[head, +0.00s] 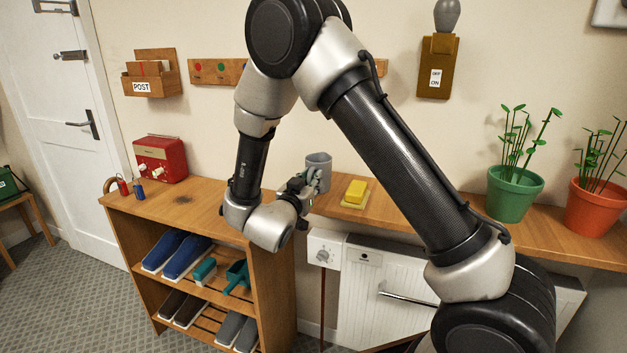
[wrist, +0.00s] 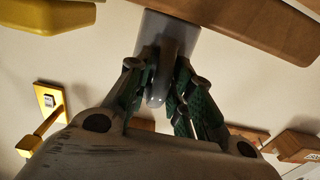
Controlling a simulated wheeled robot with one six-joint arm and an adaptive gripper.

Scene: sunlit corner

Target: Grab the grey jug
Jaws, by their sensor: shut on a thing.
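The grey jug (head: 319,160) is at the wooden shelf, left of the yellow block in the head view. My gripper (head: 312,182) reaches it from the front left and covers its lower part. In the wrist view the jug (wrist: 169,24) is at the top centre, with its handle pointing toward me. The green-padded fingers of my gripper (wrist: 164,84) are shut on the handle, one on each side. Whether the jug's base touches the shelf is hard to tell.
The wooden shelf (head: 420,207) continues right to a green plant pot (head: 514,195) and an orange one (head: 594,208). A red radio (head: 160,158) stands left. A white radiator (head: 375,290) is below.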

